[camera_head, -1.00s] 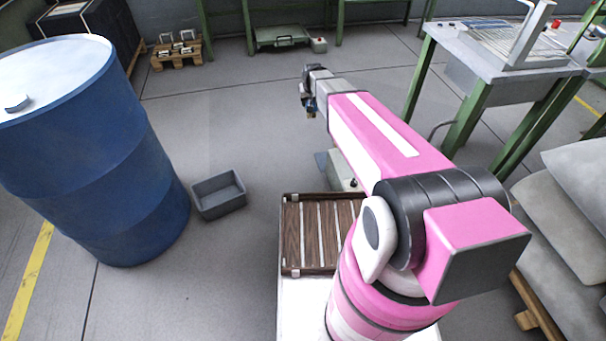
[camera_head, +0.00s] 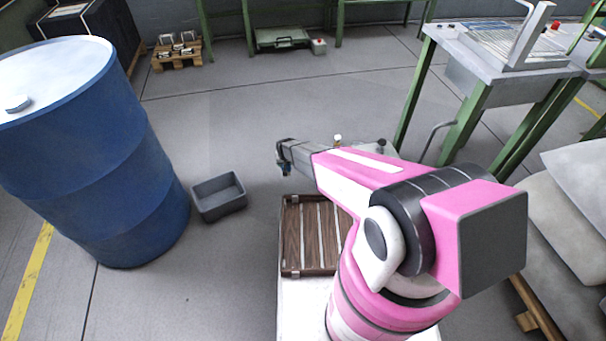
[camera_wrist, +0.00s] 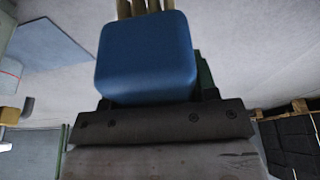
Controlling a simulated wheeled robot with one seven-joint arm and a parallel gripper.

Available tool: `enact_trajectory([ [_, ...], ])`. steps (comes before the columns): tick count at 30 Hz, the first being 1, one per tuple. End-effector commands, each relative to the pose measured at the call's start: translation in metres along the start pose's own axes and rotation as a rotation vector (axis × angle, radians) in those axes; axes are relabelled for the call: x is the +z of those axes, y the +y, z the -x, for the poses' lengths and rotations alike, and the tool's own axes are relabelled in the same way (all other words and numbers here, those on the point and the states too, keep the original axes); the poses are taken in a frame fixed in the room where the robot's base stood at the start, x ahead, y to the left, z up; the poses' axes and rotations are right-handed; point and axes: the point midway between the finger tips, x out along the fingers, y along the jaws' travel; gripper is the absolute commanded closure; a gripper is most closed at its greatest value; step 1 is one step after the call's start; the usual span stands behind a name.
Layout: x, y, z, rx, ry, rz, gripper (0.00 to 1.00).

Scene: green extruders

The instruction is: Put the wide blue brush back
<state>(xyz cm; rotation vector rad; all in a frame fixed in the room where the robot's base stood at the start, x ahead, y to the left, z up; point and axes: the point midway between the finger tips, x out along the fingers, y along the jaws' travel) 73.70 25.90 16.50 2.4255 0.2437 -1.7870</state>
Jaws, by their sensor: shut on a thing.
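My gripper (camera_head: 284,168) is at the end of the raised arm, left of the arm's pink link in the head view. It is shut on the wide blue brush (camera_wrist: 147,55). In the wrist view the brush is a rounded blue block right at the jaws, with tan strands or rods at the top edge of the picture. A sliver of dark green shows behind it. The fingertips are mostly hidden by the brush. In the head view the brush is only a small dark-blue patch under the gripper.
An empty grey bin (camera_head: 219,208) stands on the floor, left of and below the gripper. A big blue drum (camera_head: 105,190) stands further left. A slatted wooden tray (camera_head: 313,240) lies below the arm. Green-legged workbench (camera_head: 470,100) stands right. Floor behind the gripper is clear.

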Motion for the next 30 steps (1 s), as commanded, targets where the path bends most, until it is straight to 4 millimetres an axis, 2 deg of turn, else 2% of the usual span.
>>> enact_trajectory([
  [5, -0.005, 0.023, -0.02, 0.0, 0.001, -0.004, 0.73],
  [15, -0.016, 0.086, -0.065, 0.0, 0.0, -0.003, 0.73],
  [18, -0.018, 0.098, -0.074, 0.0, 0.0, -0.002, 0.73],
  [26, -0.018, 0.108, -0.084, 0.0, 0.001, -0.001, 0.73],
  [30, -0.013, 0.107, -0.102, 0.0, 0.0, 0.0, 0.73],
])
